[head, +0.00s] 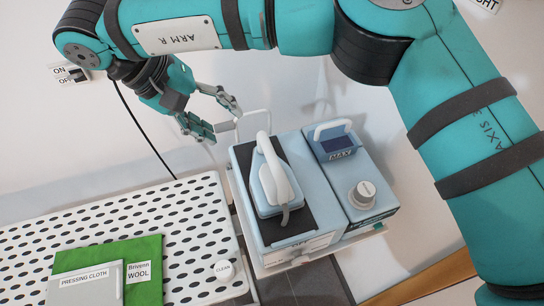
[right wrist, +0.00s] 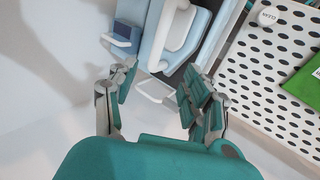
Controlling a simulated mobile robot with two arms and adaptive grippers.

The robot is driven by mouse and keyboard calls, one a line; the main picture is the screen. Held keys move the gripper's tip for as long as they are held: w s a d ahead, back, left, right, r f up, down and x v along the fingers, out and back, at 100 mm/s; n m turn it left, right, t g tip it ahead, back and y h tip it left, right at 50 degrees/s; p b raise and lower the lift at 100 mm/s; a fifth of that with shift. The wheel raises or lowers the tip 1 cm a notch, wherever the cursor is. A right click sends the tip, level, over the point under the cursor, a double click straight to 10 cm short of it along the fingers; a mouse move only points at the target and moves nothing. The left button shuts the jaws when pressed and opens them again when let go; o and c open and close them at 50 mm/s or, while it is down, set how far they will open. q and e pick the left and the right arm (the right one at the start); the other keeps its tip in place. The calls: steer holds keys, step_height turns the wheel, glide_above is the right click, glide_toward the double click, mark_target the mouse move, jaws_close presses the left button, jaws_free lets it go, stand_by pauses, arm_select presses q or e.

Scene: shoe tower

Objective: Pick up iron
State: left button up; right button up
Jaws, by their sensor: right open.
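The iron (head: 277,178) is light blue with a white looped handle. It rests on the dark pad (head: 290,228) on top of a light blue steam station (head: 253,225). My right gripper (head: 222,118) is open and empty, up and to the left of the iron, apart from it. In the right wrist view the iron's pale body and handle (right wrist: 180,28) show beyond the open fingers of my right gripper (right wrist: 157,92). My left gripper is not seen in either view.
A perforated white ironing board (head: 195,205) stands at the left, with a green wool cloth (head: 145,255) and a grey pressing cloth (head: 85,285) on it. A MAX-labelled tank (head: 340,148) and a knob (head: 362,194) sit right of the iron.

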mark_target(269, 156)
steer(key=p+x, duration=0.1)
steer(key=x, duration=0.2)
steer(key=s+p+x, duration=0.1)
steer(key=x, duration=0.3)
steer(key=p+x, duration=0.2)
steer(key=x, duration=0.2)
steer(key=shift+s+d+f, duration=0.1)
steer(key=shift+s+d, duration=0.1)
steer(key=shift+s, duration=0.05)
steer(key=shift+d+f+p, duration=0.15)
steer(key=shift+d+p, duration=0.1)
steer(key=shift+p, duration=0.25)
steer(key=p+x, duration=0.2)
steer(key=x, duration=0.1)
steer(key=shift+w+d+f, duration=0.2)
steer(key=shift+w+f, duration=0.05)
steer(key=shift+f, duration=0.05)
steer(key=shift+d+f, duration=0.25)
steer(key=shift+f, duration=0.2)
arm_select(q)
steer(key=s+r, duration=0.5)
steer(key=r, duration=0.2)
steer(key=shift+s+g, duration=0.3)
